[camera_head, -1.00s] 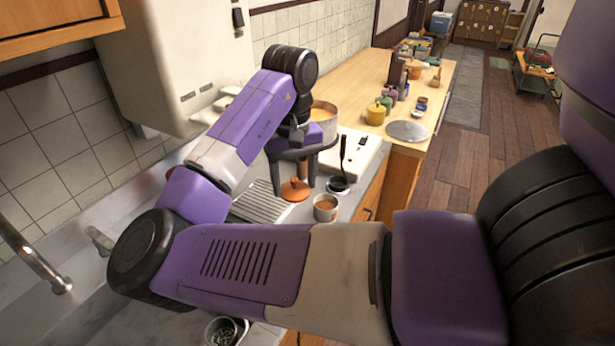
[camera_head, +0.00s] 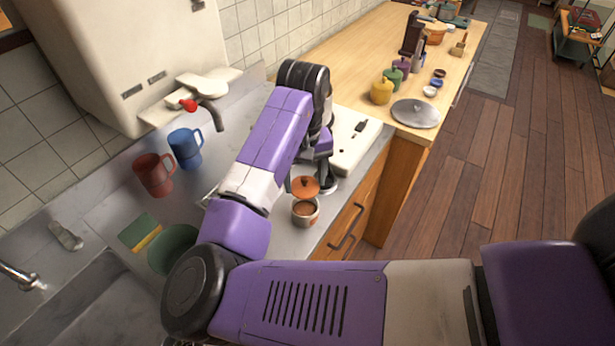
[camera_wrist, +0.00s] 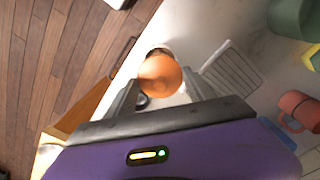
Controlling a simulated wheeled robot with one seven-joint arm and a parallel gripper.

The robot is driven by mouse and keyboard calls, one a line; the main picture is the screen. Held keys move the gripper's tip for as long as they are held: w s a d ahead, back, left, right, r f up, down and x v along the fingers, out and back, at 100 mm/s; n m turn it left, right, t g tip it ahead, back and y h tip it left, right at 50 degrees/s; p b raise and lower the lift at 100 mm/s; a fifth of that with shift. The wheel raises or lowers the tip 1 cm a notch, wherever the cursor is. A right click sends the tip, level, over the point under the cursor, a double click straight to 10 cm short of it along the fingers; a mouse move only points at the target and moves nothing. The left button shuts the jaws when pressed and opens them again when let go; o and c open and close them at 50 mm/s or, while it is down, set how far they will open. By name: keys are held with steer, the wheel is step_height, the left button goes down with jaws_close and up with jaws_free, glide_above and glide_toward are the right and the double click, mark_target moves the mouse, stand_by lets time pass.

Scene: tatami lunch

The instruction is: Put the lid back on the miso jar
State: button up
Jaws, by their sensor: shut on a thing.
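The orange lid (camera_head: 305,187) with a small knob is held up off the counter, level or nearly so. It also shows in the wrist view (camera_wrist: 160,75) between my two fingers. My gripper (camera_head: 311,178) is shut on the lid; the arm partly hides the fingertips. The miso jar (camera_head: 306,214) is a small pale pot, upright on the counter with brown miso showing in its open mouth. The lid is above the jar's far edge in the head view, apart from it. In the wrist view the lid hides most of what lies below.
The counter's front edge and drawers (camera_head: 350,225) are close on the right. Red (camera_head: 154,176) and blue (camera_head: 186,150) mugs and a green bowl (camera_head: 174,250) stand to the left.

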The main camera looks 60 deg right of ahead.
steer(key=shift+f+b, duration=2.1)
steer(key=shift+f, duration=0.9)
steer(key=shift+r+p, duration=0.1)
steer(key=shift+p, duration=0.3)
steer(key=shift+f+p, duration=0.25)
steer(key=shift+p, duration=0.3)
stand_by(0.8)
steer(key=o, duration=1.4)
steer(key=shift+o, duration=1.2)
